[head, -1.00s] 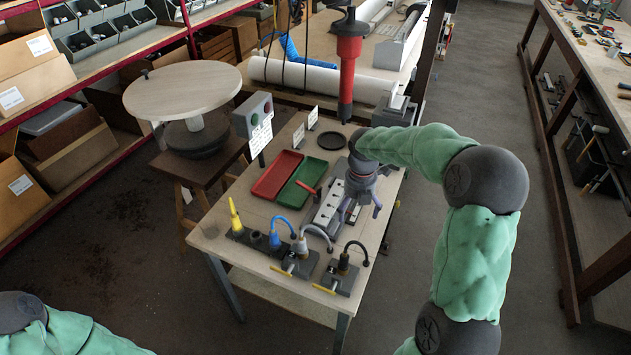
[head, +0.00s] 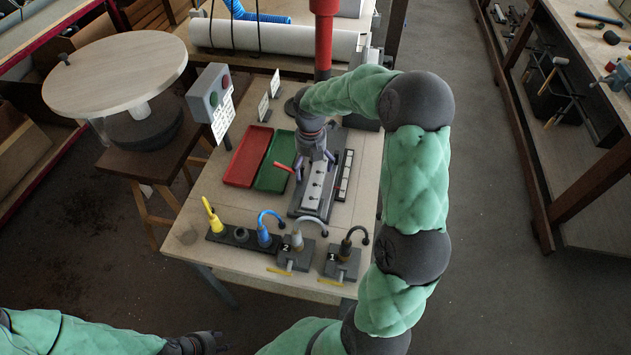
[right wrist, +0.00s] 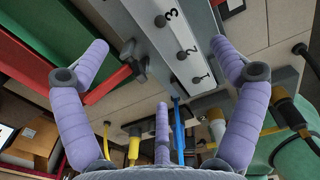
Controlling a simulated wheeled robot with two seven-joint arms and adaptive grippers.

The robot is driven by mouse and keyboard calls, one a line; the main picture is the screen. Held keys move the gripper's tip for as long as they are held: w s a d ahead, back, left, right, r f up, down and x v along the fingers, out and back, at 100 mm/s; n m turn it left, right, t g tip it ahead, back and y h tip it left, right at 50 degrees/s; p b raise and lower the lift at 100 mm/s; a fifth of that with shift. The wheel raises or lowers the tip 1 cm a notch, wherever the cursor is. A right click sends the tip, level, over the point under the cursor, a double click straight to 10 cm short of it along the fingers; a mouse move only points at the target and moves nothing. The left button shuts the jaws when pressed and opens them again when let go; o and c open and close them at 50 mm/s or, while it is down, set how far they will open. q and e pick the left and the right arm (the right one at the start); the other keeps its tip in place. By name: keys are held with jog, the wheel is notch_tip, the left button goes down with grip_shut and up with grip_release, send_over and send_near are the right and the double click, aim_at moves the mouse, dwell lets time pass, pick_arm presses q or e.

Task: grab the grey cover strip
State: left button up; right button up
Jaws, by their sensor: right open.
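A light grey strip with dark studs numbered 1, 2 and 3 (head: 313,190) lies along a darker grey fixture (head: 297,208) on the table; I take it for the cover strip, but cannot be sure. It also shows in the right wrist view (right wrist: 187,62). My right gripper (head: 315,160) is above the strip's far part, its purple fingers open. In the right wrist view, the fingers (right wrist: 160,50) spread on either side of the strip, with nothing held. My left gripper (head: 205,343) is low at the bottom left, away from the table; its fingers are unclear.
A red tray (head: 247,157) and a green tray (head: 276,162) lie left of the fixture. A narrow black-and-white piece (head: 345,175) lies right. Coloured tools (head: 264,235) and two numbered stations (head: 342,262) line the front edge. A red hanging tool (head: 323,40) is behind.

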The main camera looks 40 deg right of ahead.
aim_at(313, 176)
jog(key=f, duration=0.1)
jog(key=f+b, duration=0.1)
jog(key=f, duration=0.1)
jog(key=f+b, duration=0.1)
jog(key=f, duration=0.1)
jog(key=shift+d, duration=0.35)
jog(key=c, duration=1.6)
